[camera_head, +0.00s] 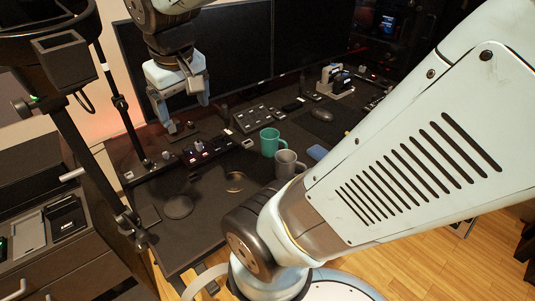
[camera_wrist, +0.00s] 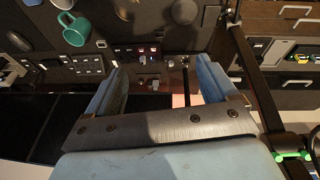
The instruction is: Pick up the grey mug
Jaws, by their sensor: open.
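The grey mug (camera_head: 286,165) stands upright on the dark desk, just in front of a teal mug (camera_head: 269,143). My forearm comes close to its right side in the head view. In the wrist view the grey mug (camera_wrist: 64,3) is cut off by the top edge, next to the teal mug (camera_wrist: 76,30). My gripper (camera_head: 183,103) is open and empty, raised above the back left of the desk in front of a monitor, well to the left of both mugs. In the wrist view its fingers (camera_wrist: 160,68) are wide apart with nothing between them.
Button boxes (camera_head: 208,148) and a keypad panel (camera_head: 255,117) lie along the back of the desk (camera_head: 215,222). A dark monitor (camera_head: 232,50) stands behind. A blue object (camera_head: 317,152) lies right of the grey mug. A black upright post (camera_head: 122,100) rises at left.

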